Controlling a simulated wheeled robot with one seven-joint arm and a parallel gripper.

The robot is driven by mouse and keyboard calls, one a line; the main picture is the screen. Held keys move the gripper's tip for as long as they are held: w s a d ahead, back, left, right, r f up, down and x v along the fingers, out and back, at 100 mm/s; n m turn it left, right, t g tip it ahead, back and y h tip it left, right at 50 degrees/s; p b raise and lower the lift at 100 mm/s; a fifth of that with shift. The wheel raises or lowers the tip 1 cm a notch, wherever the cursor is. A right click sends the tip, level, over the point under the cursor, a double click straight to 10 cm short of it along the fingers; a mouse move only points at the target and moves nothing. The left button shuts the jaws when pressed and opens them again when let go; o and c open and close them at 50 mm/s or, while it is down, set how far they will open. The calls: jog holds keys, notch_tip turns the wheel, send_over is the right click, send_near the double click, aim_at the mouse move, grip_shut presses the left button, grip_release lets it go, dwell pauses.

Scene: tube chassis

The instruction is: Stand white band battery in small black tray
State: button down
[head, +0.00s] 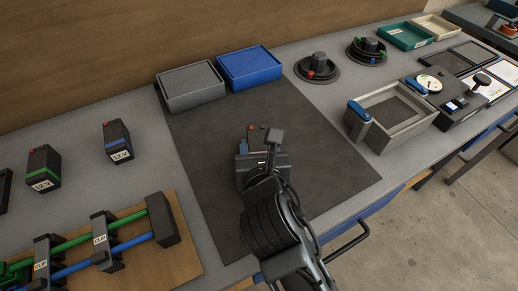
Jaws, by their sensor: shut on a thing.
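A green-band battery (43,168) and a blue-band battery (118,142) stand at left, behind a board (180,240) with clipped tubes. Grey (190,87) and blue (249,67) boxes stand behind the mat (330,170). A grey open bin (405,127) is at right. The mat's right side is clear.

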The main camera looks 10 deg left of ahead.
jog(key=shift+f, duration=0.35)
jog(key=shift+f, duration=0.1)
jog(key=shift+c, duration=2.2)
grip_release()
